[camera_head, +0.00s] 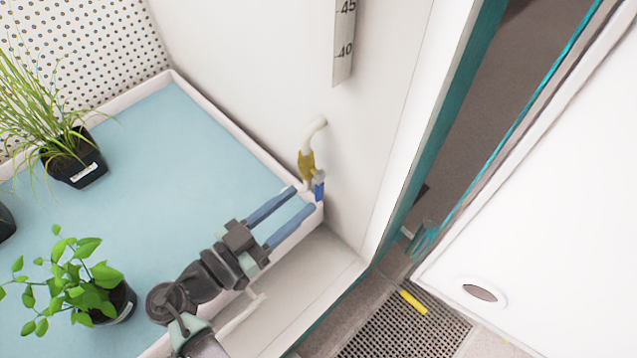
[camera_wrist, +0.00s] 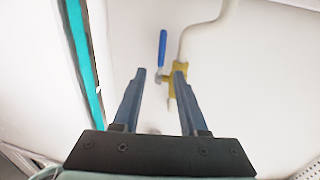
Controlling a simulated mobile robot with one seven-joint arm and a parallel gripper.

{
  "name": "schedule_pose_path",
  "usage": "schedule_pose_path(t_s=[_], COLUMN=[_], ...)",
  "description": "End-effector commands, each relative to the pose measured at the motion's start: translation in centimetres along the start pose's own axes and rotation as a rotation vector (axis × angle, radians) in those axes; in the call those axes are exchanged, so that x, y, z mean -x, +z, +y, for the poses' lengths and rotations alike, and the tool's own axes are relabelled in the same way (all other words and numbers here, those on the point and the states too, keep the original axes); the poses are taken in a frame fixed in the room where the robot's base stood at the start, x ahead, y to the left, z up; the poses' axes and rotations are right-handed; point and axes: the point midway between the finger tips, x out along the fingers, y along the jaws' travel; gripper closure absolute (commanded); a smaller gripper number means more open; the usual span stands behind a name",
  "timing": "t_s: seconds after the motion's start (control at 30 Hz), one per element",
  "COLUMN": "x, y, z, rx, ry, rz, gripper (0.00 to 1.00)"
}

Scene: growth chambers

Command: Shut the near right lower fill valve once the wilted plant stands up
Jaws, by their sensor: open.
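The fill valve has a brass-yellow body (camera_head: 307,165) on a white bent pipe at the chamber's side wall, above the tray corner. Its blue lever (camera_head: 319,190) is beside the body. In the wrist view the lever (camera_wrist: 162,48) points up the picture, left of the brass body (camera_wrist: 178,70). My gripper (camera_head: 302,199) is open and empty, its fingers pointing at the valve. The lever shows beyond the gap between the fingertips (camera_wrist: 160,74); I see no clear contact. A leafy green plant (camera_head: 92,272) in a black pot has raised stems and spread leaves.
A grassy plant (camera_head: 62,140) in a labelled black pot stands on the pale blue tray (camera_head: 190,130). A scale strip (camera_head: 344,45) is on the wall above the valve. The teal-edged door frame and white door (camera_head: 560,190) are at right. A yellow piece (camera_head: 413,302) lies on the floor grate.

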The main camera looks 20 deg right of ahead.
Motion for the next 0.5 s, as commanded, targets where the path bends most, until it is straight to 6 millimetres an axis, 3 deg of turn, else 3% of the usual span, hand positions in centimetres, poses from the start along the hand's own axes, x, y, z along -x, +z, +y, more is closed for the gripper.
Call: schedule_pose_path(t_s=[0.2,0.5], x=[-4.1,-6.3], y=[0.2,0.0], z=[0.1,0.0], rx=[-0.001,0.001], ry=[0.003,-0.001], rz=[0.001,0.001], gripper=[0.57,0.57])
